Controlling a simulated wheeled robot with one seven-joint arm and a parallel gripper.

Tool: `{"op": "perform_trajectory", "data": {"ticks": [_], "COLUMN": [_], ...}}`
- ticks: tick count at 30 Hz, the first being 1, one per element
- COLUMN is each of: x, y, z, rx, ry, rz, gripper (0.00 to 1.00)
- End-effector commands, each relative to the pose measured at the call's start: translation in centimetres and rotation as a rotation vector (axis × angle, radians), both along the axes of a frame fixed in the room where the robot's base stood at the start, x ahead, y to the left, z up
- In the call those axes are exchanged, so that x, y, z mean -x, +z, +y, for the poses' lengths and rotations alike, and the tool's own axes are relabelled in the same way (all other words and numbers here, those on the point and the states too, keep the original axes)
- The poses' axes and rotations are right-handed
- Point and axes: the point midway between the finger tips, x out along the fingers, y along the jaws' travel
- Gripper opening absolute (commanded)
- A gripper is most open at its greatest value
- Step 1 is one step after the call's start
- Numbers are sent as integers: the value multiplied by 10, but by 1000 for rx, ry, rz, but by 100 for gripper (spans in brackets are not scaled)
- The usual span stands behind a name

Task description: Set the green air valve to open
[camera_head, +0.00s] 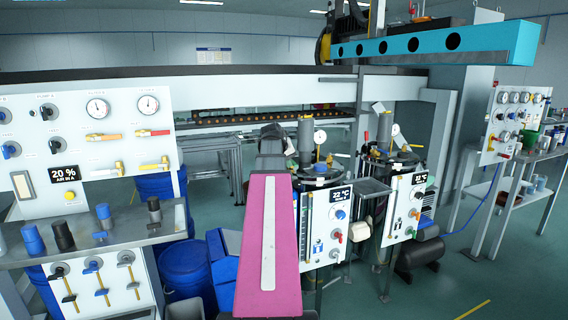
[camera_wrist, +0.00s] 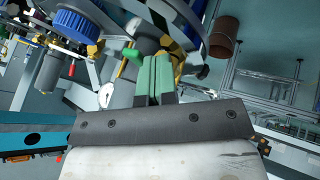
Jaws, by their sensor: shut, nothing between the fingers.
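My gripper (camera_wrist: 155,62) shows in the wrist view with its two green-padded fingers together and nothing between them. A small green piece (camera_wrist: 130,53), which looks like the handle of the green air valve, is just left of the fingertips. I cannot tell whether they touch, and the fingers may hide part of it. Its exact position is not clear. In the head view a small green spot (camera_head: 330,159) shows on the lid of the nearer tank, beside the dark end of my arm. My fingers are hidden there.
The nearer tank's panel (camera_head: 327,222) has a display and several knobs. A second tank panel (camera_head: 404,208) stands to its right. At left are a gauge panel (camera_head: 75,135) and a bench (camera_head: 125,236) with small cylinders. Open floor (camera_head: 470,270) lies at the right.

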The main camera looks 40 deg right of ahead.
Motion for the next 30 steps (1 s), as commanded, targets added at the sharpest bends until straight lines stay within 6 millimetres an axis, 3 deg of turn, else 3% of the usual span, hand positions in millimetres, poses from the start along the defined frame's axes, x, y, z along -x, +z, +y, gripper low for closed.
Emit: {"op": "perform_trajectory", "data": {"ticks": [12, 30], "x": [7, 6], "y": [0, 0], "z": [-8, -5], "rx": [0, -1], "ry": [-5, -6], "rz": [1, 1], "gripper": [0, 0]}}
